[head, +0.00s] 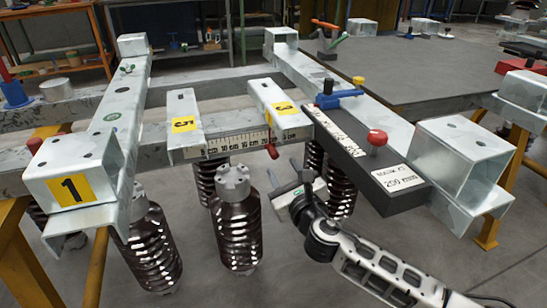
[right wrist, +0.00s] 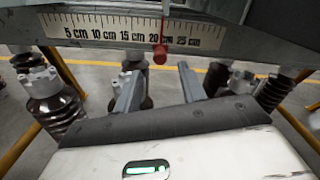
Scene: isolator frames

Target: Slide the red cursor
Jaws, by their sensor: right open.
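The red cursor (head: 272,150) hangs at the right end of the white ruler scale (head: 232,142) on the front of the metal frame, below the plate marked 3. In the right wrist view the cursor (right wrist: 160,52) is a thin red stem with a rounded red end, in front of the scale (right wrist: 130,32) near the 20 cm label. My right gripper (head: 297,176) is just below and right of the cursor. In the right wrist view its two fingers (right wrist: 158,88) are spread apart, with the cursor's end beyond and between their tips, apart from both. My left gripper is out of view.
A dark bar with a red knob (head: 377,138) and a blue-handled clamp (head: 335,95) lie to the right. A yellow plate marked 1 (head: 70,189) is at left.

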